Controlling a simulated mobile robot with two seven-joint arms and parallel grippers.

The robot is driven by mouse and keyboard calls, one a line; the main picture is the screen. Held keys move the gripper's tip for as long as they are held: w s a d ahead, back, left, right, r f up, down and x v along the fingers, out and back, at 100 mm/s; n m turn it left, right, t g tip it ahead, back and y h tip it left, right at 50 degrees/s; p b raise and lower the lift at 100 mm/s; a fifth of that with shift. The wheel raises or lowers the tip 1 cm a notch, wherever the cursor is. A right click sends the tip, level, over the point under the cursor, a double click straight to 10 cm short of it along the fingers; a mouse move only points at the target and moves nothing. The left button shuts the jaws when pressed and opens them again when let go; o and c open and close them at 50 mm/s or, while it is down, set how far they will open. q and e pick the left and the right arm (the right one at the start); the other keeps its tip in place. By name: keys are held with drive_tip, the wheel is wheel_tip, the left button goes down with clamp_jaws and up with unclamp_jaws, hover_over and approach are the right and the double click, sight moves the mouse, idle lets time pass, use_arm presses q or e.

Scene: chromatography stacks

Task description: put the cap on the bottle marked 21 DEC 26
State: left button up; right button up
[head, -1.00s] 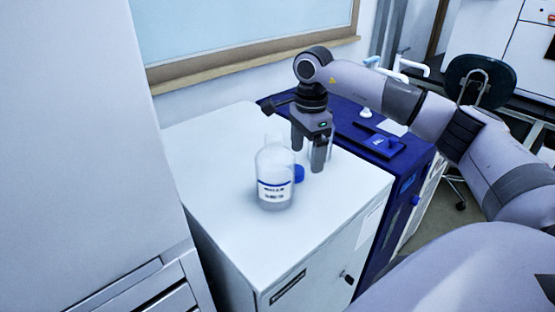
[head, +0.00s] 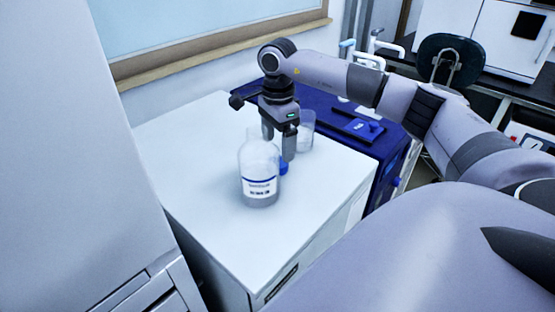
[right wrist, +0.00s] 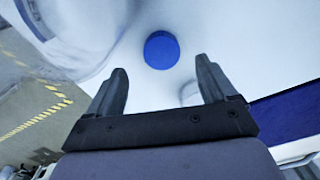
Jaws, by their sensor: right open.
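A clear bottle (head: 259,172) with a white label and blue stripe stands upright and uncapped on the white cabinet top; the label print is too small to read surely. A blue cap (head: 284,168) lies on the same top just behind and right of the bottle, partly hidden by it. In the right wrist view the blue cap (right wrist: 161,50) sits ahead of the fingertips, roughly between them. My right gripper (head: 279,148) points down, open and empty, above the cap and close behind the bottle. In the right wrist view my right gripper (right wrist: 162,82) has its fingers spread.
A clear beaker (head: 305,130) stands behind and right of the gripper. A dark blue unit (head: 330,118) adjoins the white cabinet top (head: 210,210). A tall pale cabinet (head: 50,120) stands at left. The front of the white top is clear.

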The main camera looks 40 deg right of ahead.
drive_tip(key=shift+w+f+p, duration=0.15)
drive_tip(key=shift+f+p, duration=0.3)
drive_tip(key=shift+f, duration=2.15)
drive_tip(key=shift+c, duration=0.4)
drive_tip(key=c, duration=1)
drive_tip(key=shift+c, duration=0.2)
drive_tip(key=shift+r, duration=0.1)
wheel_tip(320, 180, up, 20)
